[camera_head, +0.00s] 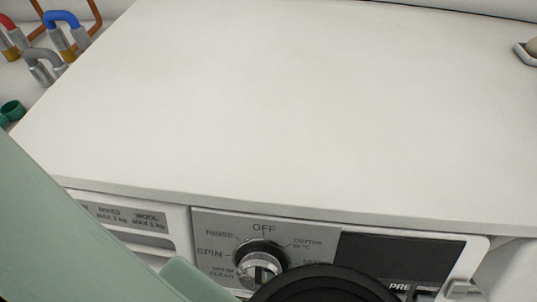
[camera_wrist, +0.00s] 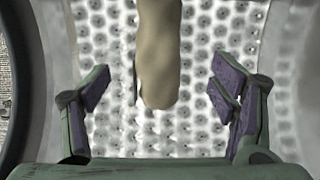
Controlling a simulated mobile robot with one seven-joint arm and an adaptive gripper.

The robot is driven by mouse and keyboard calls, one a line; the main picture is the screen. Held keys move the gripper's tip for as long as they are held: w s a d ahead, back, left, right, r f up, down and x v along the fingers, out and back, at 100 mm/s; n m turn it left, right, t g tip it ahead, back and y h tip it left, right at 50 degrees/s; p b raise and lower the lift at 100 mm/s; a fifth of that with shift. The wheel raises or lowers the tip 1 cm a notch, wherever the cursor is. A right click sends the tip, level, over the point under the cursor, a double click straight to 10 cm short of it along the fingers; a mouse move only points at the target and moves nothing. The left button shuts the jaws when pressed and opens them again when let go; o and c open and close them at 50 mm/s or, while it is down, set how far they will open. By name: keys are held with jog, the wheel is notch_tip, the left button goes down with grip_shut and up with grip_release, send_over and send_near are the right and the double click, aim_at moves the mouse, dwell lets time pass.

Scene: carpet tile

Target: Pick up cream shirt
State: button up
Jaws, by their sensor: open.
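The cream shirt (camera_wrist: 158,45) shows in the wrist view as a narrow, limp, beige-cream strip. It comes down from the top edge of the picture and ends in a rounded lower end near the middle. Its upper part is out of frame. My gripper (camera_wrist: 165,84) is open, with its purple-padded fingers to the left and right. The shirt's lower end lies between the fingers in the picture, with clear gaps on both sides. I cannot tell its exact depth. The shirt and gripper tips are not visible in the head view.
A perforated metal drum wall (camera_wrist: 120,120) lies behind the shirt, with a grey rim curving at both sides. In the head view, the washing machine's white top (camera_head: 270,110) is bare. Its control knob (camera_head: 259,266) is at the front. Red and blue pipe fittings (camera_head: 60,30) stand at upper left.

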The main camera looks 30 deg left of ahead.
jog(key=x, duration=0.8)
jog(key=shift+d+f+p, duration=0.15)
jog(key=shift+f+p, duration=0.05)
jog(key=shift+p, duration=0.1)
jog(key=shift+c, duration=0.5)
jog(key=c, duration=1.3)
jog(key=shift+c, duration=0.5)
jog(key=shift+r, duration=0.15)
